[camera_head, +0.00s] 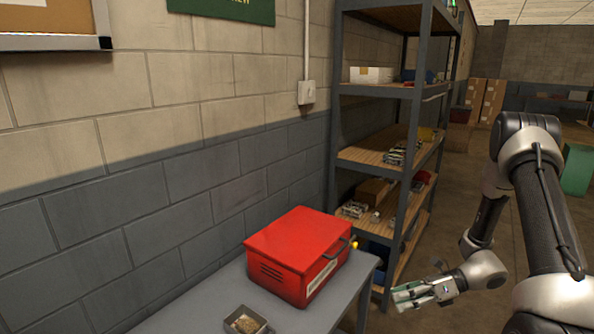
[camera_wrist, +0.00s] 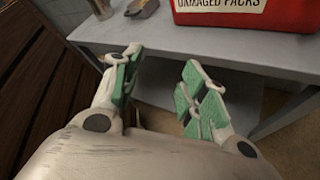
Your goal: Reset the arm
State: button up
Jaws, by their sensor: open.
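My gripper (camera_head: 408,297) is at the lower right in the head view, in front of the shelf rack and to the right of the grey table. In the wrist view my gripper (camera_wrist: 157,88) has its two green-padded fingers spread apart, with nothing between them. It points toward the table's edge and touches nothing that I can see.
A red box (camera_head: 293,248) stands on the grey table (camera_head: 208,309), beside a small open tray (camera_head: 245,321). The wrist view shows "DAMAGED PACKS" on the red box (camera_wrist: 240,17). A metal shelf rack (camera_head: 412,130) with goods stands behind. Floor is open at right.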

jog(key=s+d+r+n+t+h, duration=0.1)
jog(key=s+r+n+h, duration=0.3)
jog(key=r, duration=0.7)
jog(key=s+d+r+n+t+h, duration=0.1)
jog(key=s+d+r+n+h, duration=0.2)
jog(key=s+r+n, duration=0.6)
jog(key=s+d+r+n+t+h, duration=0.2)
jog(key=s+r+n+h, duration=0.4)
jog(key=r+n, duration=0.6)
jog(key=d+v, duration=0.1)
jog(key=v, duration=0.2)
jog(key=shift+r, duration=0.35)
jog(key=shift+s, duration=0.15)
jog(key=shift+c, duration=0.2)
